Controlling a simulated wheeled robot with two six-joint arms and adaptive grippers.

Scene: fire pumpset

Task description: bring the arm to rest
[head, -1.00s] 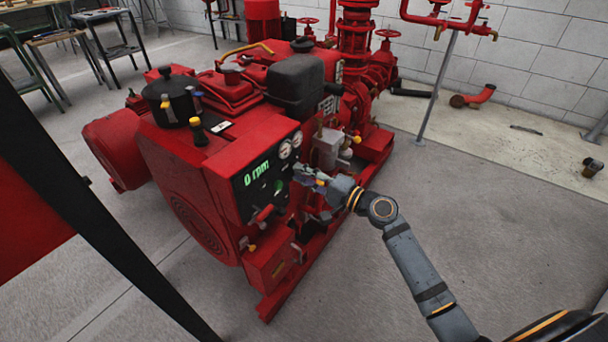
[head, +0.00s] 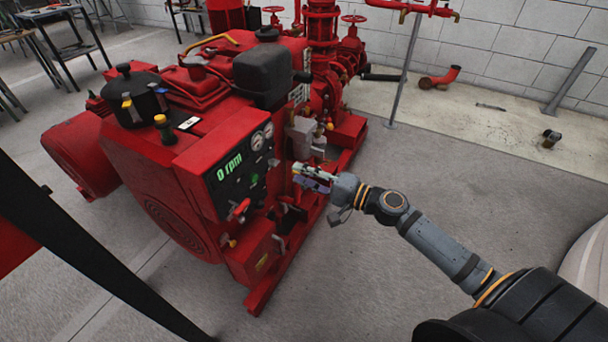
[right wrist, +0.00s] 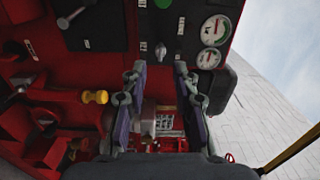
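My right arm (head: 440,245) reaches in from the lower right in the head view. Its gripper (head: 308,178) is beside the right edge of the pumpset's dark control panel (head: 222,190), which reads 0 rpm. In the right wrist view the gripper (right wrist: 160,72) has its two fingers spread apart, with nothing held between them. A small silver knob or key (right wrist: 161,50) on the panel shows beyond the fingertips. I cannot tell the exact distance to the panel; no contact is visible. My left gripper is not in view.
The red pumpset (head: 190,215) fills the left and middle, with gauges (head: 262,137), red levers and pipework. A grey post (head: 405,75) stands behind it. Open concrete floor (head: 480,190) lies to the right. Work tables (head: 60,50) stand at the far left.

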